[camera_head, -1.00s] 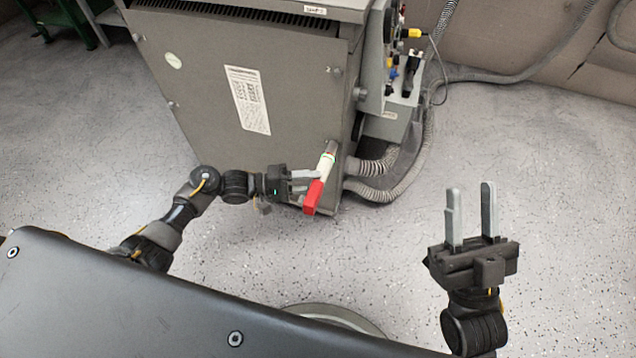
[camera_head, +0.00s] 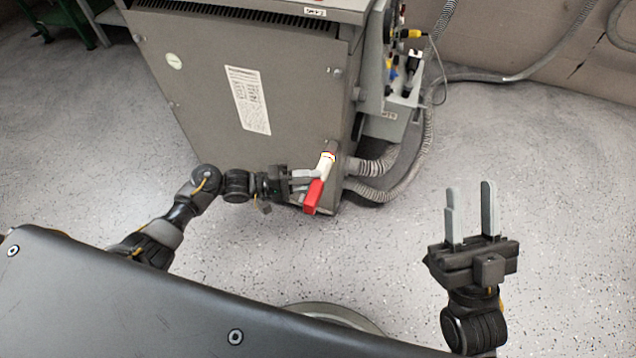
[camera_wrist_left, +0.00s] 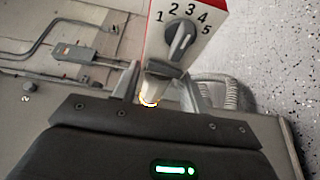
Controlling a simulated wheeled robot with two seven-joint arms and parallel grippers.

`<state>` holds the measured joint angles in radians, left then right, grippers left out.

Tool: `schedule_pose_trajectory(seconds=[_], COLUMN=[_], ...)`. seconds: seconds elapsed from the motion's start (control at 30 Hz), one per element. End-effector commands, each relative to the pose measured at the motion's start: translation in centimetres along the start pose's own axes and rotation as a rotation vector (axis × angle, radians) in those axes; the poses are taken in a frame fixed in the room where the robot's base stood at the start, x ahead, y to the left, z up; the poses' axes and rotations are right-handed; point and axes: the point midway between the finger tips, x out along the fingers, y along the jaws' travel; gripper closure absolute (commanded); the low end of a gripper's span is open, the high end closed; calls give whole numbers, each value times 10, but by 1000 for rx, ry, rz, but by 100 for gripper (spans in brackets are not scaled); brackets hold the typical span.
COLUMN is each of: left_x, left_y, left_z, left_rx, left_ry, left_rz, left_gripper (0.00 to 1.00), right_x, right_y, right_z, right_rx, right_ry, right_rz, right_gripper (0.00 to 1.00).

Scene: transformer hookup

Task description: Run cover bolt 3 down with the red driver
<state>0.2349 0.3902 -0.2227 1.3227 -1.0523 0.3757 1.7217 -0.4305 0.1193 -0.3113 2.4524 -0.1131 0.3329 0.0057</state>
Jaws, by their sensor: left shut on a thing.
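The red driver (camera_head: 313,196) has a red end and a white body, and my left gripper (camera_head: 306,181) is shut on it. Its nose is at the lower right of the grey transformer cabinet's front cover (camera_head: 200,95), where cover bolt 3 would be hidden behind it. A yellowish ring glows at the nose. In the left wrist view the driver (camera_wrist_left: 190,30) shows a dial numbered 1 to 5, with its nose down between the fingers (camera_wrist_left: 150,88). My right gripper (camera_head: 470,215) is open and empty, above the floor at the right.
Other bolts show on the cover, one at the upper right (camera_head: 336,71). Grey corrugated hoses (camera_head: 375,175) leave the cabinet's right side near the driver. A connector panel (camera_head: 405,90) with coloured plugs is behind. The floor at right is clear.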

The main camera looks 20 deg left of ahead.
Motion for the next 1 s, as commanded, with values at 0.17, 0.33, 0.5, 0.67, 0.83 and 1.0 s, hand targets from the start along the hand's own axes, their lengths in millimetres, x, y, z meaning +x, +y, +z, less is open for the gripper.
schedule_pose_trajectory(seconds=[0.17, 0.33, 0.5, 0.67, 0.83, 1.0], left_x=[0, -1, -5, -8, -12, -16], left_y=[2, 3, 3, 3, 2, 2], left_z=[-2, 2, 10, 17, 25, 33], left_rx=[2, 1, 0, 0, 0, 0], left_ry=[3, 2, 2, 1, 0, 0], left_rz=[3, 3, 3, 3, 2, 3], left_gripper=[94, 94, 94, 94, 94, 94], right_x=[0, 3, 9, 14, 19, 23], right_y=[0, 0, 0, 0, 0, 1], right_z=[0, -3, -9, -14, -19, -24], right_rx=[0, 0, 0, 0, 0, 0], right_ry=[0, 0, 0, 0, 0, 0], right_rz=[0, 0, 0, 0, 0, 0], right_gripper=[64, 64, 64, 64, 64, 64])
